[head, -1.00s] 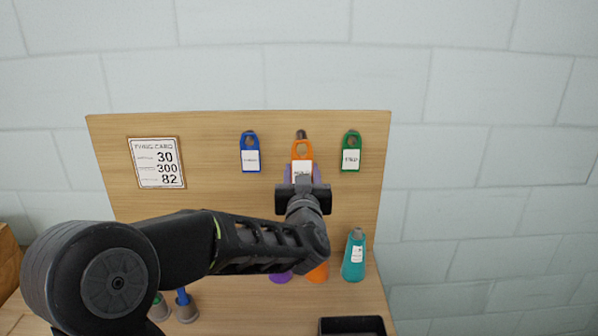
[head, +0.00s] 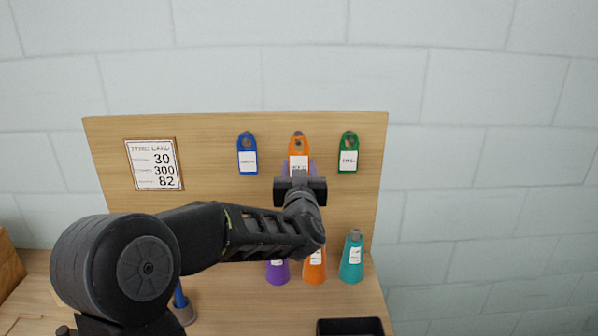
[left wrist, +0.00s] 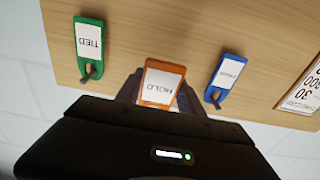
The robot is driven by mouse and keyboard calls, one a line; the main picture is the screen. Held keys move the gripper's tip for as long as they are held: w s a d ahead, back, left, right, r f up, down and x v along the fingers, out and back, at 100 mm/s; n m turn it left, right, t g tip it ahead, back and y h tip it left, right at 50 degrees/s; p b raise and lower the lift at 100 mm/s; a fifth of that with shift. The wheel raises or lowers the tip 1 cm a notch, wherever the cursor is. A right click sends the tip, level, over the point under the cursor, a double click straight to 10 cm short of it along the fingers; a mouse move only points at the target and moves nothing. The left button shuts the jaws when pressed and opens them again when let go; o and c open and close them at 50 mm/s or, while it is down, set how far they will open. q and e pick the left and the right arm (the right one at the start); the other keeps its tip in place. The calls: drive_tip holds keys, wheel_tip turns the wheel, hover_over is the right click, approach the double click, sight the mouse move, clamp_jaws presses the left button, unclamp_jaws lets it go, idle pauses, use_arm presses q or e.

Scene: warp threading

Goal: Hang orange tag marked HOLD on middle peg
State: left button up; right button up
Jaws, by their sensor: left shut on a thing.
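The orange tag (head: 298,149) has a white label that reads HOLD in the left wrist view (left wrist: 163,85). It is upright in front of the wooden board, between the blue and green tags and level with them. My left gripper (head: 299,174) is shut on its lower part from below. The middle peg is mostly hidden behind the tag. Something dark shows at the tag's top hole, but I cannot tell whether the peg passes through it. My right gripper is not in view.
The blue tag (head: 247,154) and green tag (head: 348,153) hang on pegs either side, close to my gripper. A card (head: 154,165) is at the board's left. Purple (head: 277,273), orange (head: 314,267) and teal (head: 351,259) cones stand below. A black tray (head: 350,327) is in front.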

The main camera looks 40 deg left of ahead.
use_arm(q)
drive_tip(key=w+a+f+b, duration=0.1)
drive_tip(key=w+a, duration=0.2)
drive_tip(key=w, duration=0.1)
drive_tip(key=shift+w+a+f, duration=0.25)
drive_tip(key=shift+w+a, duration=0.05)
drive_tip(key=shift+w, duration=0.05)
idle(0.4)
idle(0.5)
drive_tip(key=o, duration=1.1)
drive_tip(key=shift+b+v, duration=0.7)
drive_tip(key=shift+v, duration=3.2)
